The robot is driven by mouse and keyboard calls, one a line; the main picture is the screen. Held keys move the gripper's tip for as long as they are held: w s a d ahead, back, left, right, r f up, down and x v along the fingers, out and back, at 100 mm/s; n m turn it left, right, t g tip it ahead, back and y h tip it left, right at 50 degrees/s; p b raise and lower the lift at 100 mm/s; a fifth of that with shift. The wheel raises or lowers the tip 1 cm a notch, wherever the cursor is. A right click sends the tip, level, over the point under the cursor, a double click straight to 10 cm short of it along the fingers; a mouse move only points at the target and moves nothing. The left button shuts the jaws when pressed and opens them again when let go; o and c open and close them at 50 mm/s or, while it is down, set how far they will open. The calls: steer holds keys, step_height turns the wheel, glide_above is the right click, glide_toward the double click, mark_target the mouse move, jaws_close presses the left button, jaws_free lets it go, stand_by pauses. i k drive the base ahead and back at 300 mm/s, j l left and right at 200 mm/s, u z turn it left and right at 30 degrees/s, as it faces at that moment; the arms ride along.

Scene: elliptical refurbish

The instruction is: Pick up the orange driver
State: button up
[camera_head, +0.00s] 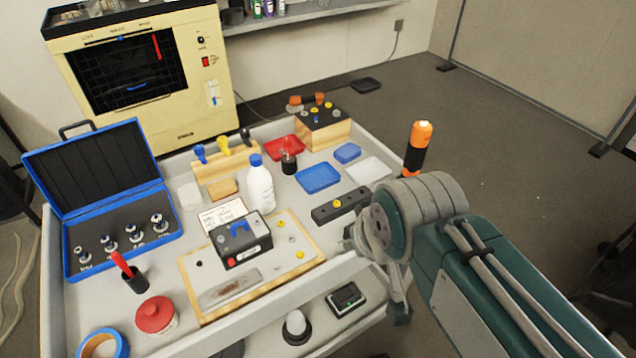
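An orange-and-black driver-like tool (416,152) shows upright just above my wrist joint in the head view. Its lower end is hidden behind my arm, so I cannot tell whether it is held or stands on something. A second orange-handled item (296,108) lies behind the wooden block at the back of the cart. My gripper (375,245) is by the cart's right front edge, seen from behind and mostly hidden by my wrist. Its fingertips do not show clearly, and I cannot tell whether it is open or shut.
The white cart top (330,252) holds a wooden block (326,136), blue trays (318,178), a red tray (284,149), a white bottle (260,188), a black device (240,243) and an open blue case (97,210). A cream machine (190,110) stands behind.

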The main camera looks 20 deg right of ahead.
mark_target(417, 146)
steer(key=k+l+u, duration=0.1)
steer(key=l, duration=0.3)
steer(key=l+u, duration=0.1)
steer(key=l, duration=0.3)
steer(key=l+u, duration=0.3)
steer(key=l, duration=0.4)
steer(key=k+l+u, duration=0.25)
steer(key=l, duration=0.45)
steer(key=i+l+u, duration=0.4)
steer(key=i+l, duration=0.15)
steer(key=l, duration=0.2)
